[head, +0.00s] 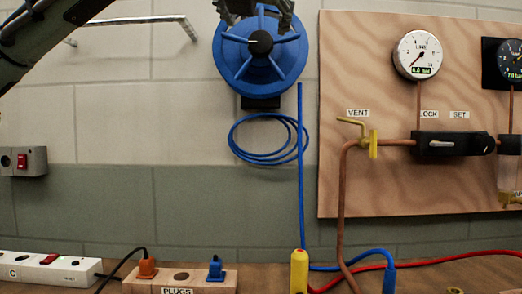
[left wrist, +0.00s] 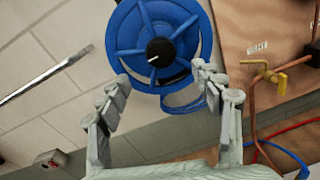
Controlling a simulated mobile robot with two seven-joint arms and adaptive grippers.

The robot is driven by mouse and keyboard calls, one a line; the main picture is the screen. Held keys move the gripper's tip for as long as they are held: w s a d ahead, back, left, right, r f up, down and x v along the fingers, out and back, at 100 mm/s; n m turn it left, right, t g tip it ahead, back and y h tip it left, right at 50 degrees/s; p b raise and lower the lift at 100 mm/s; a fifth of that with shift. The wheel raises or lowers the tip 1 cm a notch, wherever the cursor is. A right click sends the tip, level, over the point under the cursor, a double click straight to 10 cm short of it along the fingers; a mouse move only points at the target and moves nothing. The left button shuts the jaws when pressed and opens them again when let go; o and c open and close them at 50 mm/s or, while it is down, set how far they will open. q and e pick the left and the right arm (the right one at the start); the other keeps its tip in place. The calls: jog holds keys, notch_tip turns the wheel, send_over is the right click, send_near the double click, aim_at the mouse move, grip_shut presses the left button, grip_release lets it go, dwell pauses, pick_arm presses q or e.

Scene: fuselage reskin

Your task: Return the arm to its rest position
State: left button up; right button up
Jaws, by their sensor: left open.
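My left arm (head: 40,35) comes in from the top left of the head view. My left gripper (head: 255,9) shows only in part at the top edge, in front of the upper part of a blue hose reel (head: 285,62). In the left wrist view my left gripper (left wrist: 161,76) has its two grey fingers spread wide, with nothing between them. The blue reel (left wrist: 180,22) lies beyond the fingertips; I cannot tell the gap from them to it. My right gripper is in neither view.
A wooden panel (head: 365,190) with a gauge (head: 418,55), a yellow vent valve (head: 373,145) and copper pipes stands at right. A metal rail (head: 135,21) is on the wall at upper left. A power strip (head: 45,268) and a plug block (head: 180,280) sit along the bottom.

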aim_at(261, 42)
pick_arm(q)
jog(key=shift+n, duration=0.3)
jog(key=w, duration=1)
jog(key=shift+d+f, duration=0.25)
jog(key=shift+d, duration=0.15)
jog(key=n, duration=0.4)
jog(key=shift+s+a, duration=0.1)
jog(key=shift+s, duration=0.05)
jog(key=n, duration=0.2)
jog(key=shift+n, duration=0.4)
jog(key=n, duration=0.4)
jog(key=shift+t, duration=0.3)
jog(key=n, duration=0.6)
jog(key=shift+y, duration=0.3)
jog(key=n, duration=0.6)
